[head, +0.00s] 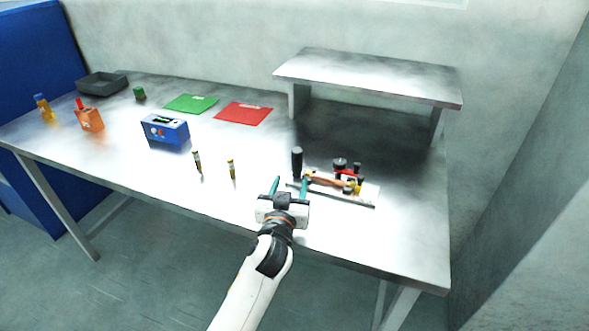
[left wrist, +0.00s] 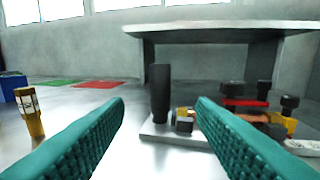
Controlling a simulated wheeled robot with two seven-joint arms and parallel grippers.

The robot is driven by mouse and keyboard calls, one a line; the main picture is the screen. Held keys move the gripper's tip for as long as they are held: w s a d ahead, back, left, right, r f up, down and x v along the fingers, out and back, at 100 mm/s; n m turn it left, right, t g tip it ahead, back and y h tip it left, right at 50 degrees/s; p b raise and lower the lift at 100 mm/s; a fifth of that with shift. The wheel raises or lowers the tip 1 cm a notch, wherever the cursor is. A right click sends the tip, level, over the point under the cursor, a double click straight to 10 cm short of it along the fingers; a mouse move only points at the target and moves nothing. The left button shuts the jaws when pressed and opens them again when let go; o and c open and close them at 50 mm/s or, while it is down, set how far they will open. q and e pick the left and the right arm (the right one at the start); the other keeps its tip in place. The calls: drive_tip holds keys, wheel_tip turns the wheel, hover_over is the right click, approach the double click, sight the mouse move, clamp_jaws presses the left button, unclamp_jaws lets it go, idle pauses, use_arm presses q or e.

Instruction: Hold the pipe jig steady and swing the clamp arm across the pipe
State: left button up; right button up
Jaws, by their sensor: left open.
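The pipe jig stands on the table's right half, on a pale base plate (head: 371,189). Its upright black handle (head: 297,162) is at the left end. A copper-coloured pipe (head: 328,181) lies along it, with a red part (head: 349,173), black knobs and a yellow piece at the right. I cannot tell which part is the clamp arm. My left gripper (head: 289,187) is open and empty at the jig's near left side. In the left wrist view the black handle (left wrist: 160,92) appears between the teal fingertips, beyond them. My right gripper is not in view.
A raised metal shelf (head: 365,75) stands behind the jig. Two small yellow-and-dark cylinders (head: 231,169) stand left of my gripper. Farther left are a blue box (head: 165,130), red mat (head: 243,113), green mat (head: 191,103), orange holder (head: 90,119) and dark tray (head: 102,83).

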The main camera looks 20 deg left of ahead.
sight(296, 163)
use_arm(q)
drive_tip(key=shift+w, duration=0.4)
drive_tip(key=shift+w+a, duration=0.1)
drive_tip(key=shift+w, duration=0.15)
drive_tip(key=w, duration=0.3)
drive_tip(key=shift+w+a+r, duration=0.15)
drive_tip(key=shift+a+r, duration=0.1)
drive_tip(key=shift+r, duration=0.05)
drive_tip(key=w, duration=0.4)
drive_tip(key=w+a, duration=0.1)
drive_tip(key=w, duration=0.1)
drive_tip(key=shift+f, duration=0.2)
drive_tip(key=shift+w+a, duration=0.1)
drive_tip(key=shift+w, duration=0.65)
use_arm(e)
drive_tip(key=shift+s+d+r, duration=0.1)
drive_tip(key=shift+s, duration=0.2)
use_arm(q)
clamp_jaws()
drive_tip(key=shift+c, duration=0.3)
unclamp_jaws()
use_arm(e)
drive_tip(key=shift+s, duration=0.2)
